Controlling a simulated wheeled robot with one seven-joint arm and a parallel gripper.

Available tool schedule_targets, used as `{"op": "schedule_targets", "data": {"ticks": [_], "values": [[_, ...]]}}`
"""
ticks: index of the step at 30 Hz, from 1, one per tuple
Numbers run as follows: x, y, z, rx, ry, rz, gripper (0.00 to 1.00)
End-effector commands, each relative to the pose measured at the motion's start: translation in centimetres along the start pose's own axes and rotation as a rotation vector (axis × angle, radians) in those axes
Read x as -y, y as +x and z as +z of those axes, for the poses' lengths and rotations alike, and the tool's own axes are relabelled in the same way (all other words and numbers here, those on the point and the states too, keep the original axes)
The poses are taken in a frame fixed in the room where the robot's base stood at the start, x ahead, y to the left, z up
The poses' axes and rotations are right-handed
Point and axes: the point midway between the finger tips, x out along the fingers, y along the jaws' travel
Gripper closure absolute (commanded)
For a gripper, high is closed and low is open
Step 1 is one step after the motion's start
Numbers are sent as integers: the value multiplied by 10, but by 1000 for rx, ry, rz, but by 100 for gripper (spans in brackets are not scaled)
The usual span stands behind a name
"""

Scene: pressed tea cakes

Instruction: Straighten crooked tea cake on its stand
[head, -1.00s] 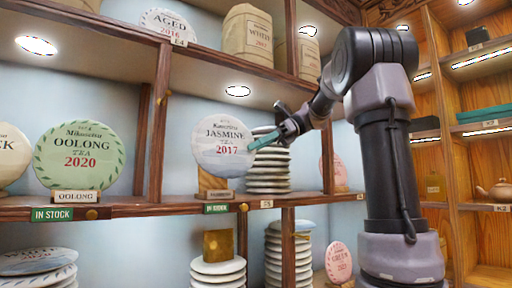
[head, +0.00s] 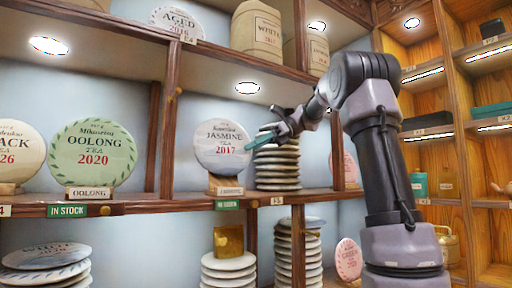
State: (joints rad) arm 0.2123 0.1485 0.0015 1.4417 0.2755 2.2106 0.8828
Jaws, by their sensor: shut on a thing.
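The fingers are shut on that edge, as far as I can tell at this size. The far side of the cake is hidden.
A stack of pale discs (head: 278,168) stands just right of the cake, under my gripper. The Oolong cake (head: 92,153) stands to the left past a wooden upright (head: 168,120). The shelf edge (head: 150,206) runs below, and an upper shelf (head: 215,60) lies above.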

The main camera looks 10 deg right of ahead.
Motion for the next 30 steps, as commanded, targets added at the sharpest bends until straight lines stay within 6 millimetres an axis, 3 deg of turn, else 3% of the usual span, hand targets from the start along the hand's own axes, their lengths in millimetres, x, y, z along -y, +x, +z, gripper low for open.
{"op": "schedule_targets", "data": {"ticks": [18,30], "values": [[5,17,-31,1,-1,0,100],[5,18,-34,1,-1,0,100]]}}
